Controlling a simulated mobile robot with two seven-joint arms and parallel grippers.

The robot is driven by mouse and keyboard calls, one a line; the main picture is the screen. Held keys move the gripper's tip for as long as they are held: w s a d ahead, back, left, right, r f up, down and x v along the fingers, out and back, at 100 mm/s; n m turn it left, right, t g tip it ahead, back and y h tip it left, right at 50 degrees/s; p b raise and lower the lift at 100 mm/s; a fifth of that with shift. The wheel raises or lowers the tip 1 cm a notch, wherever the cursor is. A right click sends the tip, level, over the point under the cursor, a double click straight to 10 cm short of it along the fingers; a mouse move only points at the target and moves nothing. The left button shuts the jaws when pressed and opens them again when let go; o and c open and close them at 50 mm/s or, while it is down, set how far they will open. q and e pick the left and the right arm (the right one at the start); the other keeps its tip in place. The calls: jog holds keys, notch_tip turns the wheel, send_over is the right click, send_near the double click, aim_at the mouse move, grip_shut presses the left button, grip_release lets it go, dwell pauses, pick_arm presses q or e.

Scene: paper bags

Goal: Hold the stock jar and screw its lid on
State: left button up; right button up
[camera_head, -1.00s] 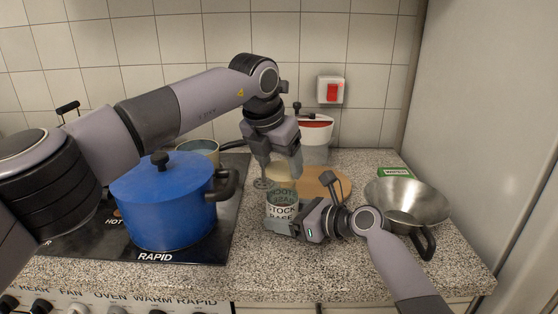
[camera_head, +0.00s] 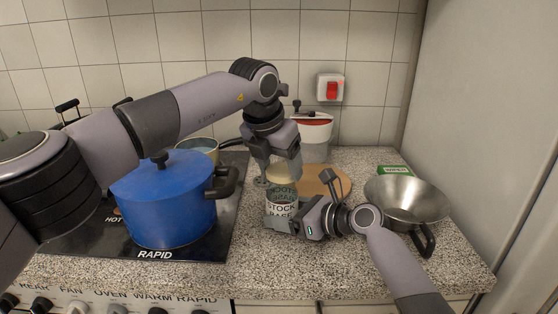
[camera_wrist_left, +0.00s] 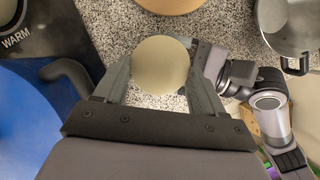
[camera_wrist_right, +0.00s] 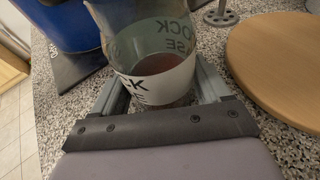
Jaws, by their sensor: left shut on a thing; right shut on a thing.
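The stock jar (camera_head: 281,209) is clear with a white label lettered "STOCK BASE" and stands upright on the worktop. My right gripper (camera_head: 284,226) is shut on its lower part; the right wrist view shows the jar (camera_wrist_right: 158,84) between the fingers, with something reddish-brown inside. The cream round lid (camera_head: 286,165) is at the jar's mouth. My left gripper (camera_head: 281,170) points down from above and is shut on the lid, which also shows from above in the left wrist view (camera_wrist_left: 160,66). The lid hides the mouth, and I cannot tell whether the threads are engaged.
A blue pot (camera_head: 165,205) stands on the black hob at the left. A round wooden board (camera_head: 327,181) and a red-and-white pot (camera_head: 316,138) lie behind the jar. A steel pan (camera_head: 408,200) is at the right. The worktop in front of the jar is clear.

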pick_arm(q)
jog(key=shift+f, duration=0.85)
jog(key=o, duration=1.1)
